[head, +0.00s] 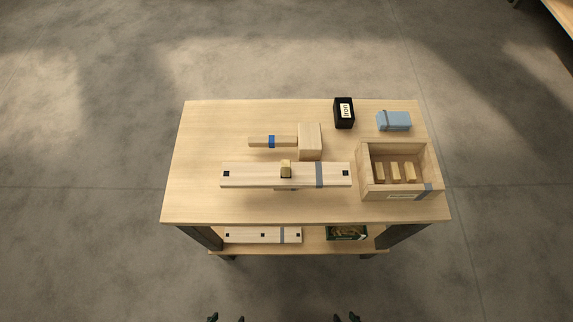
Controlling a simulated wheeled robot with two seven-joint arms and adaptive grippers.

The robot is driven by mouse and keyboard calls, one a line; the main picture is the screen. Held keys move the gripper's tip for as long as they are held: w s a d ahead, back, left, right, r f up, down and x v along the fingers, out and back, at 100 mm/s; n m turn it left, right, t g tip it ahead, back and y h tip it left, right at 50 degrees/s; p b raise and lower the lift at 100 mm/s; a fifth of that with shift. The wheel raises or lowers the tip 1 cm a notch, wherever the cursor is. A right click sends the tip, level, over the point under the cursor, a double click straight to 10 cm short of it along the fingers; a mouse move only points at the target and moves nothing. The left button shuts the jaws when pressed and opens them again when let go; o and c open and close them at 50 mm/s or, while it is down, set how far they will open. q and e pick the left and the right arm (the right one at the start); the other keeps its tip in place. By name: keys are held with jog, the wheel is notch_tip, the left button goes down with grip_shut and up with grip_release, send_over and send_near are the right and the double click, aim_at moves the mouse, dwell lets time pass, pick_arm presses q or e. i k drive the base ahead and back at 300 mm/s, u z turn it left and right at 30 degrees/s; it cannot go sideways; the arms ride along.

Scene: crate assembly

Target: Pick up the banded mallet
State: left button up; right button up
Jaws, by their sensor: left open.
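The banded mallet lies on the tabletop behind the long plank, with its handle to the left and its block head (310,139) to the right. A blue band (272,142) wraps the pale wooden handle (257,141). My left gripper (226,318) shows only its fingertips at the bottom edge, apart and empty. My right gripper (346,318) also shows only its fingertips there, with a gap between them. Both are well in front of the table, far from the mallet.
A plank (250,175) with a grey band and a small wooden block (286,168) on it lies in front of the mallet. A crate (367,177) holding several blocks, a black box (344,114) and a blue-grey object (393,121) stand right. The table's left side (200,140) is clear.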

aim_at(308, 141)
jog(key=k, duration=0.5)
jog(key=z, duration=1.5)
jog(key=i, duration=1.2)
jog(key=u, duration=2.65)
